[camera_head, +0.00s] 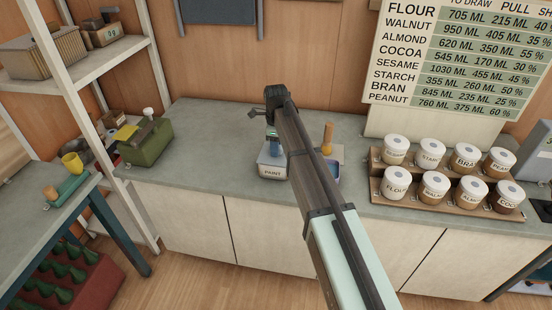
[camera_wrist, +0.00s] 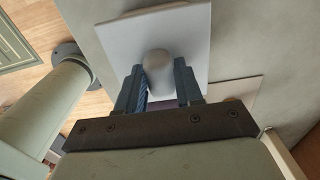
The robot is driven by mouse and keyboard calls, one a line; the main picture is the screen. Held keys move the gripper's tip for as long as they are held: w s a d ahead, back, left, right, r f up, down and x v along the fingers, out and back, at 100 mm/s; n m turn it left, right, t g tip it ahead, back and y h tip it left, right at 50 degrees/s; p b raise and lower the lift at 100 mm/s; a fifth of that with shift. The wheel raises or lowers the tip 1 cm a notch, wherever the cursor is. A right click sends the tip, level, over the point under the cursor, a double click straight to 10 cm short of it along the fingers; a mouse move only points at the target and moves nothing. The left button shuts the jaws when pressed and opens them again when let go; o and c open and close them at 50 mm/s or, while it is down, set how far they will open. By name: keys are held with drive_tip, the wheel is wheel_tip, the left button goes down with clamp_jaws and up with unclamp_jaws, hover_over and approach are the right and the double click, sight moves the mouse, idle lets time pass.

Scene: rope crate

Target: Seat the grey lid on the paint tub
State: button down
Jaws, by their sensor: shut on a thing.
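The paint tub (camera_head: 273,171), a small pale box labelled PAINT, stands on the grey counter, left of my arm. The square grey lid (camera_wrist: 190,35) fills the upper middle of the wrist view, with its rounded knob (camera_wrist: 158,65) between my fingers. My gripper (camera_wrist: 158,88) is shut on the knob. In the head view my gripper (camera_head: 273,149) points down directly over the tub, and the lid (camera_head: 270,158) shows at the tub's top. I cannot tell whether the lid rests fully on the rim or is slightly above it. The lid hides the tub in the wrist view.
A blue container (camera_head: 332,171) stands right of the tub, partly behind my arm. A wooden-handled item (camera_head: 328,138) is behind it. Two-tiered labelled jars (camera_head: 433,186) stand to the right. A green toolbox (camera_head: 146,143) is at left; the counter between it and the tub is clear.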

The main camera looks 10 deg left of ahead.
drive_tip(key=shift+f, duration=0.2)
drive_tip(key=c, duration=0.7)
unclamp_jaws()
drive_tip(key=shift+o, duration=0.2)
drive_tip(key=shift+r, duration=0.15)
wheel_tip(320, 180, up, 14)
drive_tip(key=shift+f, duration=0.2)
